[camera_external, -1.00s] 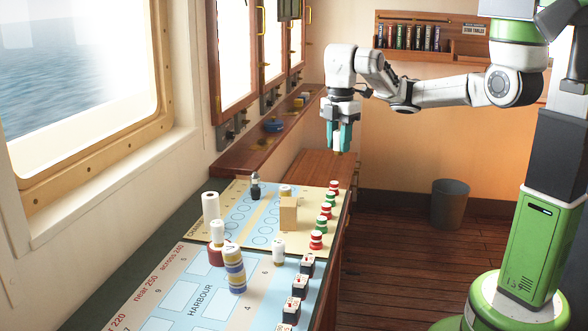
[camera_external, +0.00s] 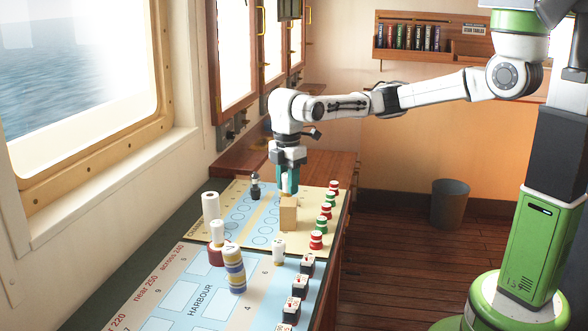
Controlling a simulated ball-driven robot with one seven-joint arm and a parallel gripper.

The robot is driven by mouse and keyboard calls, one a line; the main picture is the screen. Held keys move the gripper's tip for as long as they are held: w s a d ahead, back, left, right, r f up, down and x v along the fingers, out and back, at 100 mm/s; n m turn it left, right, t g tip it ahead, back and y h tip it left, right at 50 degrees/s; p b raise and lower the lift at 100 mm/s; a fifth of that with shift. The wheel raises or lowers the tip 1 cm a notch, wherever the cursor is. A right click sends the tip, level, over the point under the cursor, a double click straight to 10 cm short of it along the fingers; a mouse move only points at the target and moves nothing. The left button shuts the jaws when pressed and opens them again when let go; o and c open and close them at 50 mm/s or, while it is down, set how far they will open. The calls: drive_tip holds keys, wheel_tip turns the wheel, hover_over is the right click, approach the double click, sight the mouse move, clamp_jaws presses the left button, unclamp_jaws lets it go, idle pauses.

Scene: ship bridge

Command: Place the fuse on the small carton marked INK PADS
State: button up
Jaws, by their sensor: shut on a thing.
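My gripper (camera_external: 288,186) points straight down above the small tan carton (camera_external: 288,213), its teal fingers close over the carton's top. It is shut on a small white cylinder, which I take for the fuse; the fingers now hide most of it. I cannot tell whether the cylinder touches the carton. The carton stands upright on the chart-covered table, and its lettering is too small to read.
Red and green round pieces (camera_external: 316,239) line the right edge. A dark bottle-like piece (camera_external: 255,187) stands left of my gripper. A white roll (camera_external: 210,207), a striped stack (camera_external: 235,270) and a white cylinder (camera_external: 278,250) stand nearer.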

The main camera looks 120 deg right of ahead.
drive_tip(key=shift+f, duration=0.85)
drive_tip(key=shift+f, duration=0.1)
drive_tip(key=o, duration=1)
wheel_tip(320, 180, up, 12)
drive_tip(key=shift+r+b, duration=0.15)
drive_tip(key=shift+b, duration=0.7)
drive_tip(key=shift+a, duration=0.1)
